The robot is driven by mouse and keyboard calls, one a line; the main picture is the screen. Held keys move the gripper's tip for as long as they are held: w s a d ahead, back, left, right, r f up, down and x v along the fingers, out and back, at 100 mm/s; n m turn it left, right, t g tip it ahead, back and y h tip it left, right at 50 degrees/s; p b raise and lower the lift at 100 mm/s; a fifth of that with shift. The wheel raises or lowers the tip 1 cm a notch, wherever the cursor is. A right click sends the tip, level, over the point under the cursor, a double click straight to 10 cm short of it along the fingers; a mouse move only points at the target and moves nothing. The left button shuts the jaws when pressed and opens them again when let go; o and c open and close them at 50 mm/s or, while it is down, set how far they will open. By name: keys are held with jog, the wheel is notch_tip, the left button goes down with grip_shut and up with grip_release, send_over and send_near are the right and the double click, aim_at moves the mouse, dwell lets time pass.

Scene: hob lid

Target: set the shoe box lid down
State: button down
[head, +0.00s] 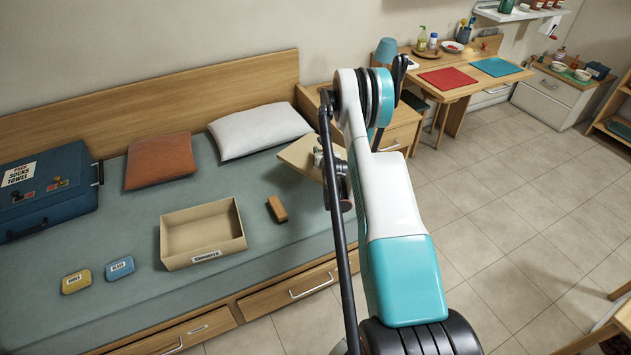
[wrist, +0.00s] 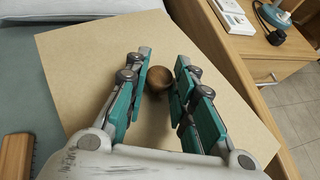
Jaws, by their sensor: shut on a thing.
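The shoe box lid (head: 296,156) is a flat tan panel over the right side of the bed, close to the bedside cabinet. It fills much of the wrist view (wrist: 85,75), with a round brown knob (wrist: 158,80) in its middle. My gripper (wrist: 163,78) has its teal fingers on either side of the knob, shut on it. In the head view my arm hides part of the lid. The lid looks held above the bed, but the gap below is hidden. The open shoe box (head: 228,222) stands on the bed, lower left of the lid.
Yellow (head: 76,281) and blue (head: 120,268) tins, an orange cushion (head: 160,160), a white pillow (head: 258,129) and a blue case (head: 45,190) are on the bed. The bedside cabinet (wrist: 255,70) is at the lid's right.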

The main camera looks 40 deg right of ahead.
notch_tip(320, 180, down, 14)
jog(key=b, duration=0.4)
jog(key=c, duration=1.4)
grip_release()
jog(key=shift+o, duration=0.2)
